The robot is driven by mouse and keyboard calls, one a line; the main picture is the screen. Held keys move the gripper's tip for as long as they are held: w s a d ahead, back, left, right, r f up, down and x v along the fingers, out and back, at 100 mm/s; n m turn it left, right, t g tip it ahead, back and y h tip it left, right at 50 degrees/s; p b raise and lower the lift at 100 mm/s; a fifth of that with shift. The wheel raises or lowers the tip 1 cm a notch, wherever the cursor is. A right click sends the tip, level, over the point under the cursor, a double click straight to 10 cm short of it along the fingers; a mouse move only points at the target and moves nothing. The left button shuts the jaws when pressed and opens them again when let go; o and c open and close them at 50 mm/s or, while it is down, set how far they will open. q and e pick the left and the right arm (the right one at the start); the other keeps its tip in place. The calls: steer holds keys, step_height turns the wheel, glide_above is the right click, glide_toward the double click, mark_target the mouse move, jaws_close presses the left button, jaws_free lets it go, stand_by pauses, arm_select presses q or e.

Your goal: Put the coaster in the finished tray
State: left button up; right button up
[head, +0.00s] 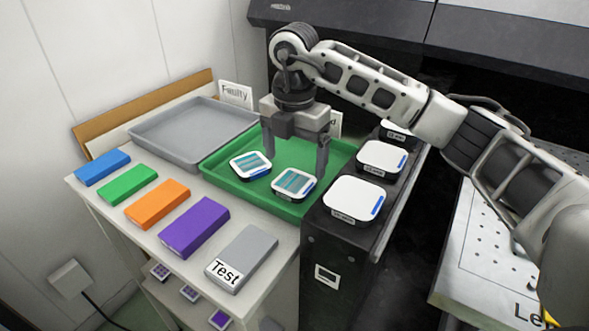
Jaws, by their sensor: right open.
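My right gripper (296,165) is open above the green tray (225,174), pointing down, its fingers apart. Two square, white-edged pieces with teal-striped tops lie in the green tray: a left piece (250,164) and a right piece (295,183). The right piece lies below the gap between the fingers, and nothing shows gripped. I cannot tell for sure which piece is the coaster. A sign behind the green tray is mostly hidden by my gripper, so its word cannot be read. My left gripper is not in view.
An empty grey tray (190,112) with a "Faulty" sign (236,94) stands at back left. Coloured blocks, including a grey "Test" block (241,259), line the table front. White square devices (354,199) sit on the black unit (335,238) at right.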

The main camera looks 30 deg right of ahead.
mark_target(294, 182)
step_height(294, 182, up, 8)
steer(key=shift+f+p, duration=0.25)
steer(key=shift+p, duration=0.05)
stand_by(0.3)
